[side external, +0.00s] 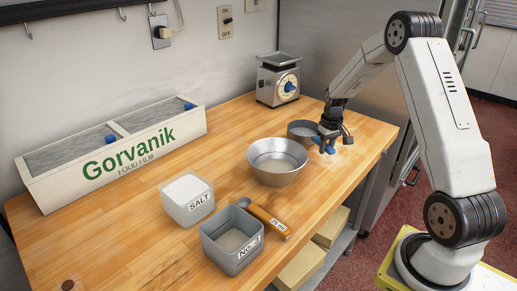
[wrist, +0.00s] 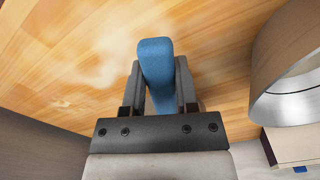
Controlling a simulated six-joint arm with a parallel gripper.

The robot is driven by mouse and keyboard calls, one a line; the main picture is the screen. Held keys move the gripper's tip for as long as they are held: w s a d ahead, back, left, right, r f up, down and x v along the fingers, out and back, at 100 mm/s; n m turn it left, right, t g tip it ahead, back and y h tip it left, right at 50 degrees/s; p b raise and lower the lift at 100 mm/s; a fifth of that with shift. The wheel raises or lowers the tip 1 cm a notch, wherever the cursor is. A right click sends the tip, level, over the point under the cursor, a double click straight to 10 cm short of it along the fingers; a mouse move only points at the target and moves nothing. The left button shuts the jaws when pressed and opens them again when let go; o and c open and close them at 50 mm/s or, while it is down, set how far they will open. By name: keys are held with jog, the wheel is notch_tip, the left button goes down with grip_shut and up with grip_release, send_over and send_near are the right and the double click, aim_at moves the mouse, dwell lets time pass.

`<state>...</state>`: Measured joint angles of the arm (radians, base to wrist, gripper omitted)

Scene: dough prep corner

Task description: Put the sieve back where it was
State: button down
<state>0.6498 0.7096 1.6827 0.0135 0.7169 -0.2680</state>
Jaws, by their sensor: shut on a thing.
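The sieve looks to be the round grey metal hoop (side external: 301,129) at the back right of the wooden table, just left of my gripper. In the wrist view the hoop (wrist: 290,60) stands at the right. My gripper (side external: 327,140) points down low over the table's right part. In the wrist view my gripper (wrist: 157,90) is shut on an upright blue handle (wrist: 156,65). I cannot see where this handle joins the hoop. I cannot tell whether the hoop touches the table.
A metal bowl (side external: 277,175) stands close in front of the hoop. A scale (side external: 278,82) stands behind. A salt tub (side external: 187,205), grey No. 3 tub (side external: 232,260), wooden-handled 25 ml tool (side external: 266,223) and long Gorvanik bin (side external: 40,193) are further left. Pale dust lies near my gripper.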

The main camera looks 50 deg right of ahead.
aim_at(323, 163)
jog(key=shift+w+d+f, duration=0.15)
jog(key=shift+w+f, duration=0.05)
jog(key=shift+f, duration=1.75)
jog(key=shift+c, duration=1.8)
grip_release()
notch_tip(323, 163, up, 12)
jog(key=shift+s+r, duration=0.15)
